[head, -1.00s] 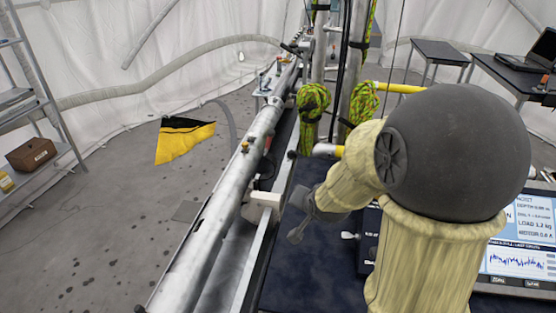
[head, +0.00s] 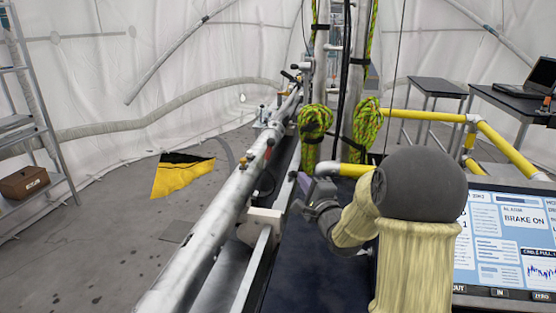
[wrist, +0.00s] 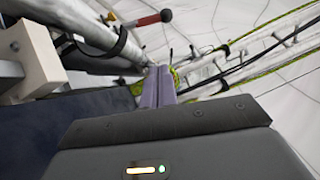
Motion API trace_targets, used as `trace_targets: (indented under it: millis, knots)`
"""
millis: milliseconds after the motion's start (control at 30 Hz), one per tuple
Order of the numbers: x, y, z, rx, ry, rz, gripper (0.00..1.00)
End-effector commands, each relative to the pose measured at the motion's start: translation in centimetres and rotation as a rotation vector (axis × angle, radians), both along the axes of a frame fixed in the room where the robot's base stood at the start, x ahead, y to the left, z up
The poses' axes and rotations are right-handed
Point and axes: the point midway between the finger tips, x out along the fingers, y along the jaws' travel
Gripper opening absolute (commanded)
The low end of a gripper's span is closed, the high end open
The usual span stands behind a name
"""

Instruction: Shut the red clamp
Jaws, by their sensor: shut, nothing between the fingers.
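In the head view a small red part (head: 270,142) stands on the long grey tube (head: 215,205), perhaps the same clamp. My gripper (head: 303,182) is right of that tube, apart from the red part. In the wrist view its purple fingers (wrist: 159,75) are together with nothing between them, below and apart from the red knob. How far the lever is open I cannot tell.
Green rope coils (head: 315,122) hang on the upright posts just beyond my gripper. A yellow rail (head: 345,170) runs behind my arm. A screen (head: 510,240) stands at the right.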

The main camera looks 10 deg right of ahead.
Motion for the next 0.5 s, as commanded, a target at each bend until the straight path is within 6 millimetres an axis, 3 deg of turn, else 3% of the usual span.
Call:
trace_targets:
  millis: [267,500]
  knots:
    - [1.4,0.3,0.2,-0.002,0.002,0.001,0.0]
    - [5.2,1.0,0.8,-0.002,0.002,0.0,0.0]
